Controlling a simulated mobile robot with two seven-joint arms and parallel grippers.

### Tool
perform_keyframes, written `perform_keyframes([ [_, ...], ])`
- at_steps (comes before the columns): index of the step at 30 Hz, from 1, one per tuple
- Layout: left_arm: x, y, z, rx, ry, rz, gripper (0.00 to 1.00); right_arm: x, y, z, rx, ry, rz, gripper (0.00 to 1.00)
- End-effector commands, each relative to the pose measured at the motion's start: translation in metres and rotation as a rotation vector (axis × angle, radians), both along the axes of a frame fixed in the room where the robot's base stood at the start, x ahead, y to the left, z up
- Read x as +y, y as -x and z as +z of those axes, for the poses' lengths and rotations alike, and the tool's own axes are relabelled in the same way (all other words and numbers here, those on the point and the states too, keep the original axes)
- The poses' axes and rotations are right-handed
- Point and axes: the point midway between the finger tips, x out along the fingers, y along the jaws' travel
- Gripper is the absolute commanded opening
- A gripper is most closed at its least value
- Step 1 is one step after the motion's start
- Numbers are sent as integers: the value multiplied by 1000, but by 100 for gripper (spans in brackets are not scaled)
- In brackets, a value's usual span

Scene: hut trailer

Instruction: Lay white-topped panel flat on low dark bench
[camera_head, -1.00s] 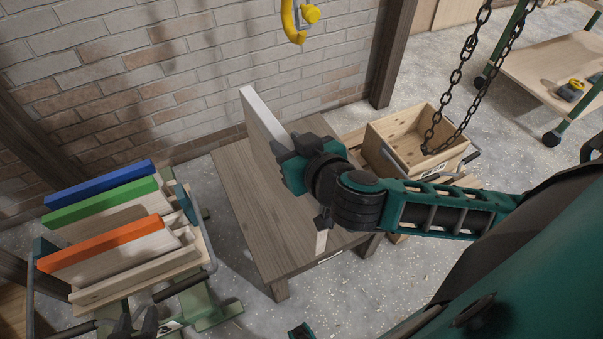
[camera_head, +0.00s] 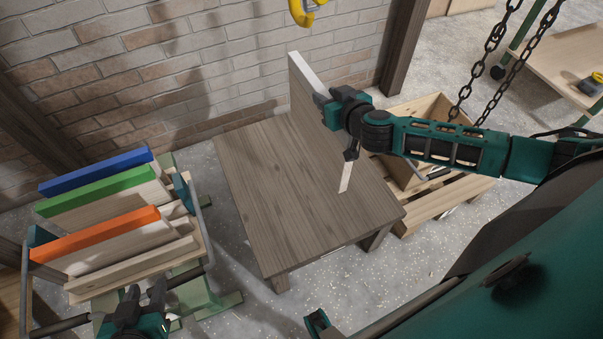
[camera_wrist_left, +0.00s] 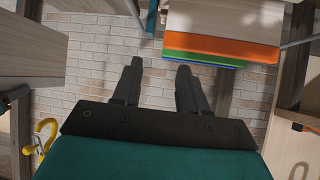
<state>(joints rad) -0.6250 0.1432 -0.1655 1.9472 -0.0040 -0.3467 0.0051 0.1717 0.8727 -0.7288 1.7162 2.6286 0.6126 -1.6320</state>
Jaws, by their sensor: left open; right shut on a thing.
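The white-topped panel (camera_head: 306,72) is upright on edge, at the right side of the low dark bench (camera_head: 285,195). My right gripper (camera_head: 330,106) is shut on it and hides its middle; its near end shows below the gripper. I cannot tell whether its lower edge touches the bench. The bench top left of the panel is bare. My left gripper (camera_head: 144,290) is open and empty, in front of the rack at lower left; its two spread fingers also show in the left wrist view (camera_wrist_left: 160,68).
A rack at left holds blue (camera_head: 95,172), green (camera_head: 100,190) and orange-topped (camera_head: 95,235) panels. A wooden crate (camera_head: 400,172) on a pallet stands right of the bench, with chains (camera_head: 495,60) hanging near it. A yellow hook (camera_head: 304,12) hangs above. A brick wall is behind.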

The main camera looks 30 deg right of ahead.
Motion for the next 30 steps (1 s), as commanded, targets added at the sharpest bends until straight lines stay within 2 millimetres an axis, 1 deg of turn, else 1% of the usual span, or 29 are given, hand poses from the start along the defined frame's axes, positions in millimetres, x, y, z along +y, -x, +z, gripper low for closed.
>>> perform_keyframes([
  [1, 0, 0, 0, -1, 1, -1, 43, -6, -5, 2, -9, 1, -4, 0],
  [2, -1, 0, -1, -1, 1, -1, 43, -9, -7, 1, -9, -1, -5, 0],
  [5, -1, 0, -4, -1, 2, -1, 43, -13, -9, -6, -7, -4, -8, 0],
  [8, -3, 0, -13, 3, 7, -3, 43, -13, -9, -23, -5, -6, -8, 0],
  [12, -10, -3, -24, 5, 21, -13, 43, -13, -8, -57, -4, -7, -9, 0],
  [21, -28, -14, -38, -7, 53, -42, 43, -13, -9, -123, -5, -7, -9, 0],
  [25, -30, -19, -44, -20, 55, -48, 43, -13, -9, -143, -5, -7, -9, 0],
  [27, -29, -19, -49, -21, 53, -48, 43, -13, -9, -151, -6, -5, -9, 0],
  [30, -28, -19, -55, -17, 50, -48, 43, -13, -9, -156, -7, -5, -8, 0],
])
